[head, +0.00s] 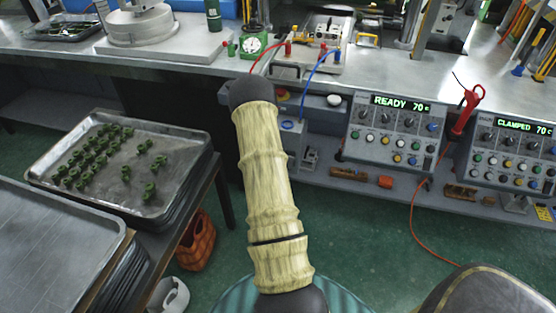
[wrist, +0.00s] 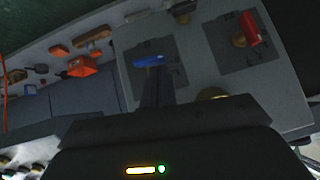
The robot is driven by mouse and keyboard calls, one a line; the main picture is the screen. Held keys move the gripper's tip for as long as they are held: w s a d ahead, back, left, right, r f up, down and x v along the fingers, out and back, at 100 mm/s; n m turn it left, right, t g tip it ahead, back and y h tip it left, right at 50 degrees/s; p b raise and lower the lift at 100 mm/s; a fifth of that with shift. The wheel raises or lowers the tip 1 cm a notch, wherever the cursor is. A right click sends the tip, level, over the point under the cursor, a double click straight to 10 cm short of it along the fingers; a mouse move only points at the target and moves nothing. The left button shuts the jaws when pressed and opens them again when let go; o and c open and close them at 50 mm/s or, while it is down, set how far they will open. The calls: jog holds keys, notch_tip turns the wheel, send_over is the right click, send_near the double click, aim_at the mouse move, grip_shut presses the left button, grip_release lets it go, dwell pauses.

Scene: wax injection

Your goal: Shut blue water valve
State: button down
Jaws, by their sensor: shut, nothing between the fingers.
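The blue water valve handle (wrist: 148,61) shows in the wrist view, set on a dark square plate on a grey panel. The handle lies roughly crosswise in that view. My gripper (wrist: 154,76) is shut and empty, with its dark fingertips right at the blue handle's near side. I cannot tell whether they touch it. The fingers hide part of the plate below the handle. In the head view my arm hides the gripper, and I cannot make out the blue valve clearly.
A red valve handle (wrist: 250,30) sits on a similar plate to the right. An orange object (wrist: 82,66) and small parts lie on a shelf at left. In the head view, control boxes (head: 391,131) stand right of my arm and a tray (head: 118,191) of green pieces stands left.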

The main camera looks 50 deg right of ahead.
jog(key=shift+r+p, duration=0.35)
jog(key=shift+r, duration=0.4)
jog(key=d+r+p+v, duration=0.1)
jog(key=d+p+v, duration=0.1)
jog(key=v, duration=1.1)
jog(key=shift+r+p, duration=0.25)
jog(key=shift+p, duration=0.1)
jog(key=shift+w, duration=0.2)
